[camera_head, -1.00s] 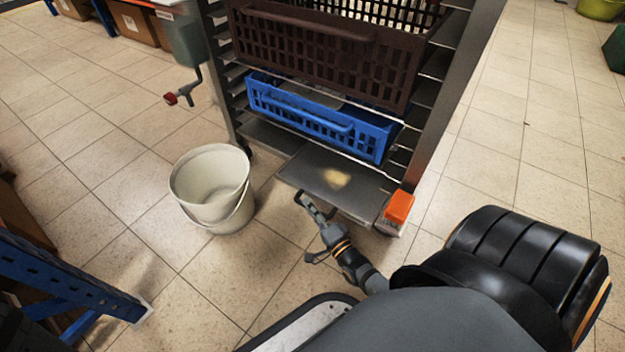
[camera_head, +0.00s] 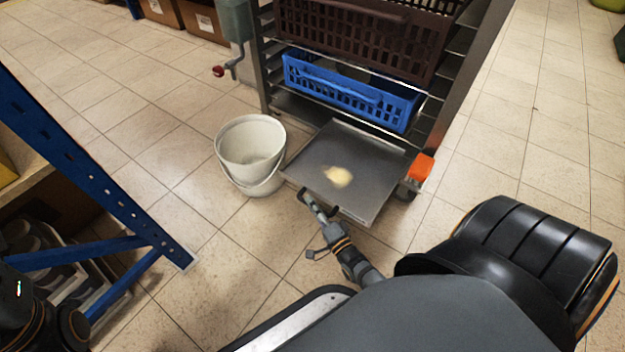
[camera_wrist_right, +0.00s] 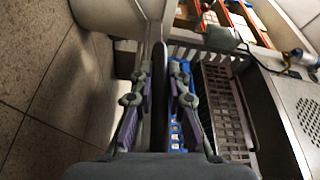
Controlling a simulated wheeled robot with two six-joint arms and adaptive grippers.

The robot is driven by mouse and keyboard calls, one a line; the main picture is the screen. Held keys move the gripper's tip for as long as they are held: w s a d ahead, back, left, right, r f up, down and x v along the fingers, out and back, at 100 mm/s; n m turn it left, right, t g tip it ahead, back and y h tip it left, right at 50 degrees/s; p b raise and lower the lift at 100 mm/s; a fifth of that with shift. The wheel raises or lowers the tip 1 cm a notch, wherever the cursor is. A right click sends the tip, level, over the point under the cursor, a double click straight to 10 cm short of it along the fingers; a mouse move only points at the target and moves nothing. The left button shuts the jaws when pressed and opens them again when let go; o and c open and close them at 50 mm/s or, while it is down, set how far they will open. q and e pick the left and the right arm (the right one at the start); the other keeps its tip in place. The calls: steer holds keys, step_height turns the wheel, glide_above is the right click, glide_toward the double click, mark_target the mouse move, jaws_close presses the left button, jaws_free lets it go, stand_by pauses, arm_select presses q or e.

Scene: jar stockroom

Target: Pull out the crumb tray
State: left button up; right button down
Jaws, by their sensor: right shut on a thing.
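The crumb tray (camera_head: 352,165) is a flat grey metal sheet with a raised rim. It sticks out of the bottom of the rack, and a pale yellow crumb patch (camera_head: 338,177) lies on it. My right gripper (camera_head: 303,192) is shut on the tray's front edge, near its left corner. In the right wrist view the fingers (camera_wrist_right: 160,92) stand on both sides of the tray's dark thin edge (camera_wrist_right: 158,70). My left gripper is not in view; a dark part of my body shows at the lower left.
The rack (camera_head: 447,105) holds a blue crate (camera_head: 345,92) and a brown crate (camera_head: 365,40) above the tray. A white bucket (camera_head: 250,150) stands close to the tray's left side. An orange block (camera_head: 421,167) is by the rack's right foot. A blue shelf frame (camera_head: 90,160) stands left.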

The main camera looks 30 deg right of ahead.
steer(key=c, duration=1.3)
jaws_free()
steer(key=shift+c, duration=0.2)
steer(key=shift+s, duration=0.15)
steer(key=s, duration=0.7)
steer(key=shift+s+f, duration=0.15)
steer(key=shift+f, duration=0.15)
